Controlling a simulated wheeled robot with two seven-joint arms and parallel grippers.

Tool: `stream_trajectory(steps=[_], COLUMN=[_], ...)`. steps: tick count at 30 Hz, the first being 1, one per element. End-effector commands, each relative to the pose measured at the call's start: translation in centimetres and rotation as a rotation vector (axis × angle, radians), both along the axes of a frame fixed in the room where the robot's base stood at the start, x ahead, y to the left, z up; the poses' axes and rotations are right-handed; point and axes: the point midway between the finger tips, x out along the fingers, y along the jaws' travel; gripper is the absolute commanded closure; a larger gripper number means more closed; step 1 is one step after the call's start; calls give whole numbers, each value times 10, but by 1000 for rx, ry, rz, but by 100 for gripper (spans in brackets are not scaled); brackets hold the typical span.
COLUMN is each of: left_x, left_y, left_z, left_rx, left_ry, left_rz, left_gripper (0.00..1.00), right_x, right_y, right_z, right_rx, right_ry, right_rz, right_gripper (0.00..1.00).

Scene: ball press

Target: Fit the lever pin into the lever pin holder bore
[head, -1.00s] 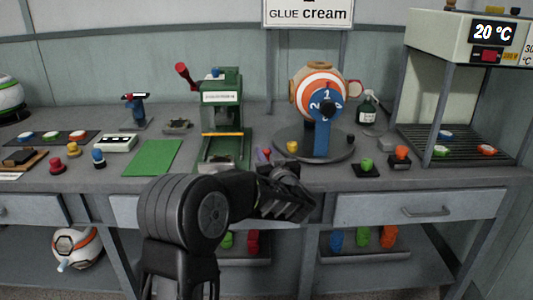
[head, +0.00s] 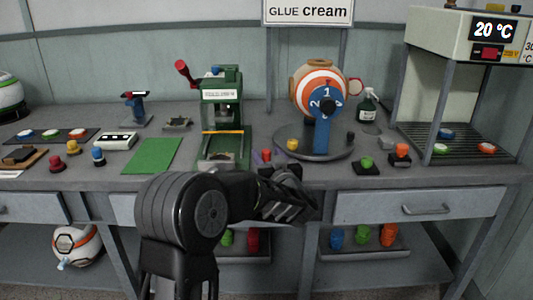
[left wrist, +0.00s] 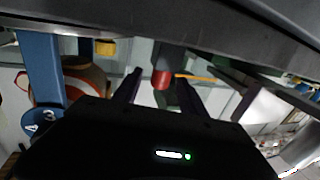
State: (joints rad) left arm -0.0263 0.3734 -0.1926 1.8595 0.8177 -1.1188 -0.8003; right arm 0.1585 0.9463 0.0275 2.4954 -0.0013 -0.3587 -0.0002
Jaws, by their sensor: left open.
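My left gripper (head: 281,170) is at the table's front edge, below the dial stand. In the left wrist view, its two fingers (left wrist: 158,92) are apart. A small red-ended grey cylinder (left wrist: 162,78) shows between them; I cannot tell whether they touch it. In the head view, a small red piece (head: 267,155) shows just behind the gripper, beside a purple one. I cannot tell which piece is the lever pin. The green press (head: 220,110) stands behind, with a red-knobbed lever (head: 182,67). I cannot make out the holder bore. My right gripper is out of view.
The dial stand (head: 322,130) on a round dark base is close behind my left gripper. Small colored pieces on dark blocks, including a green one (head: 366,162), stand to the right. A green mat (head: 152,156) lies left of the press.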

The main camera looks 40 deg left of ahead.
Motion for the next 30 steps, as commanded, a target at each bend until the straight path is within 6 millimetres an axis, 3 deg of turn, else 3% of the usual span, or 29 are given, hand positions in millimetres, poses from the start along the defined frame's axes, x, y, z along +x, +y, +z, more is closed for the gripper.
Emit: stream_trajectory(steps=[12,30], left_x=[-37,-39], left_y=[-48,-50], left_z=[1,1], left_rx=[0,0], left_ry=[-2,-1], left_rz=[-1,0], left_gripper=[51,51], right_x=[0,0], right_y=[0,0], right_z=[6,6], right_rx=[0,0], right_ry=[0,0], right_rz=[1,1], right_gripper=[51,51])
